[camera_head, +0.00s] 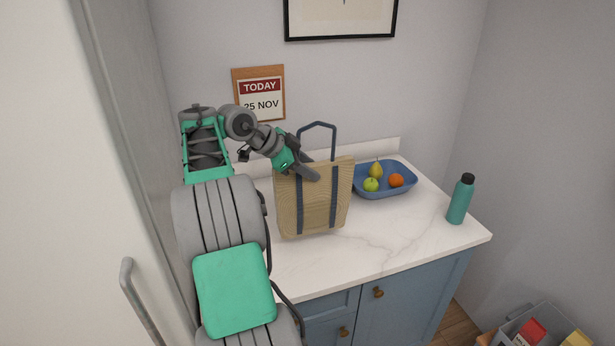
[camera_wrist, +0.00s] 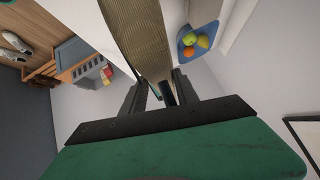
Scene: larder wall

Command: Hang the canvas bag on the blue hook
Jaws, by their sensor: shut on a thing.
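The canvas bag (camera_head: 316,205), tan with dark blue straps and a raised blue handle loop, is upright over the white counter. I cannot tell whether its base touches the counter. My gripper (camera_head: 306,170) is at the bag's top edge, near the left strap. In the wrist view my gripper (camera_wrist: 160,82) has its fingers around a dark strap, with the tan bag (camera_wrist: 143,35) beyond them. The exact grip point is partly hidden. The blue hook is in neither view.
A blue tray (camera_head: 404,190) of fruit stands right of the bag. A teal bottle (camera_head: 460,201) is near the counter's right end. A calendar (camera_head: 260,94) and a framed picture (camera_head: 340,36) hang on the wall. Counter (camera_head: 380,238) in front of the tray is clear.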

